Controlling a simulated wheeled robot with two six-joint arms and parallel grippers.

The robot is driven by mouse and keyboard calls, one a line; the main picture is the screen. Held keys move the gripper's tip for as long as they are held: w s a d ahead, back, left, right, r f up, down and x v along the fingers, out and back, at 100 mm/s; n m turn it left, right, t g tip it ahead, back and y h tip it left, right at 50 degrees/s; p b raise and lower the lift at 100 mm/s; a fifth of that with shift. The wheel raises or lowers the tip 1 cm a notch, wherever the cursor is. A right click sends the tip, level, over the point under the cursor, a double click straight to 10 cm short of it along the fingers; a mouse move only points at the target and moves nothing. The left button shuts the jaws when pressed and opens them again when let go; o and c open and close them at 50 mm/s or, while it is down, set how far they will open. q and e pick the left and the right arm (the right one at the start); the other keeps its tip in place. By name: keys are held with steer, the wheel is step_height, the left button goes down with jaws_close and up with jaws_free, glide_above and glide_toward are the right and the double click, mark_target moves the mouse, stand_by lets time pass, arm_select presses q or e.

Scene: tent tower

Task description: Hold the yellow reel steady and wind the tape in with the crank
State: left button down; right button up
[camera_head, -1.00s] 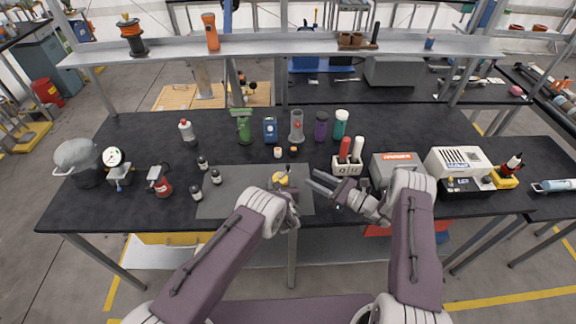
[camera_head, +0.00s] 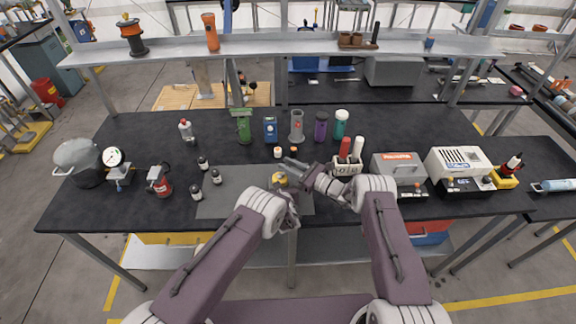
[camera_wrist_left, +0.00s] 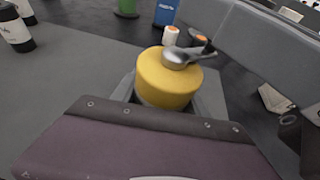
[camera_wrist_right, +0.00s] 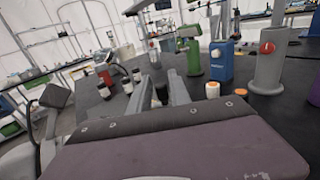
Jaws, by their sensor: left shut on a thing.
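The yellow reel (camera_head: 279,178) stands on the grey mat near the front of the bench. In the left wrist view the reel (camera_wrist_left: 166,82) is upright between my left fingers. A silver crank (camera_wrist_left: 177,57) sits on its top, its arm pointing right. My left gripper (camera_head: 283,187) is shut on the reel from the front. My right gripper (camera_head: 291,164) is just above and right of the reel, pointing left. In the right wrist view its fingers (camera_wrist_right: 162,92) are apart, with a dark knob-like part showing between them; contact cannot be told.
Two small bottles (camera_head: 278,152) stand just behind the reel. A holder with red and white handles (camera_head: 346,165) and a grey box (camera_head: 398,168) stand to the right. Small dark bottles (camera_head: 196,193) are at the left of the mat (camera_head: 237,188), whose middle is clear.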

jaws_close()
steer(key=m+t+h, duration=0.1)
steer(key=s+m+t+h, duration=0.1)
steer(key=m+t+h, duration=0.1)
steer(key=shift+d, duration=0.2)
steer(key=o, duration=0.5)
jaws_free()
steer(key=v, duration=1.2)
